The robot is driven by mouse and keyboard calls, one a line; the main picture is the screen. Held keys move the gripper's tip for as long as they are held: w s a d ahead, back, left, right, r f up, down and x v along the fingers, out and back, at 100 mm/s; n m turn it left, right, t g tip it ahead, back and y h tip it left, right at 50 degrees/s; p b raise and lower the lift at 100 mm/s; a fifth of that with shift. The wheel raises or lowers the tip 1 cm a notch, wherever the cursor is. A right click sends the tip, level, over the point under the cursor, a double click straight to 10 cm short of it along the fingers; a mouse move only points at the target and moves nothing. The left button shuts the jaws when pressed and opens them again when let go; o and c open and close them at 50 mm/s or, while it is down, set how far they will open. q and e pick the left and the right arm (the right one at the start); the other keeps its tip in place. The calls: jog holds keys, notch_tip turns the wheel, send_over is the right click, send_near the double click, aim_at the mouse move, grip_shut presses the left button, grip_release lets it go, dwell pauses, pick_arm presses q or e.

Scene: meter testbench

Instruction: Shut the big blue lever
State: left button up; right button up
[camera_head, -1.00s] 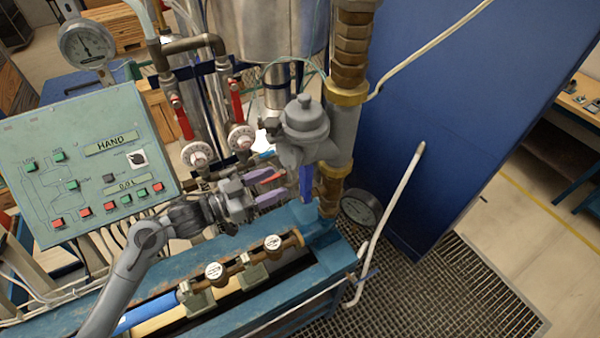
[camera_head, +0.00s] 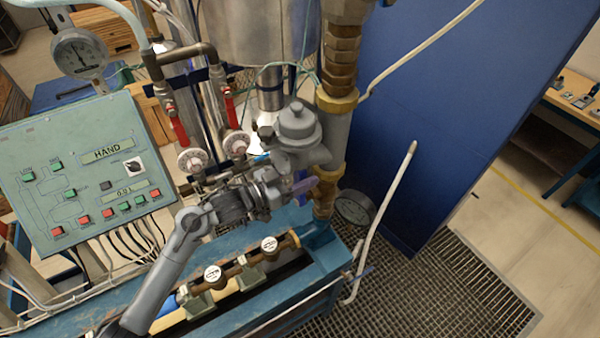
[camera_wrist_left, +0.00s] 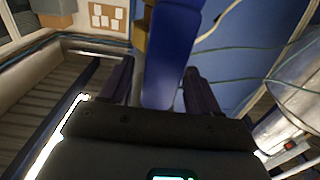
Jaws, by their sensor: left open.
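The big blue lever (camera_wrist_left: 172,45) stands between the two fingers of my left gripper (camera_wrist_left: 158,72) in the left wrist view. The gripper is open, with a dark finger on each side of the lever, and a gap shows on the left. In the head view the lever (camera_head: 302,197) hangs below the grey valve body (camera_head: 298,135), mostly hidden behind my left gripper (camera_head: 302,186) with its purple fingers. The lever looks roughly upright. Whether a finger touches it cannot be told. My right gripper is not in view.
A green control panel (camera_head: 85,175) stands at the left. Two red-handled valves (camera_head: 178,130) are left of the grey valve body. The blue bench (camera_head: 325,255) lies below.

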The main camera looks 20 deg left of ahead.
pick_arm(q)
grip_shut()
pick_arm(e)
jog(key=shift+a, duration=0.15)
pick_arm(q)
jog(key=shift+d, duration=0.1)
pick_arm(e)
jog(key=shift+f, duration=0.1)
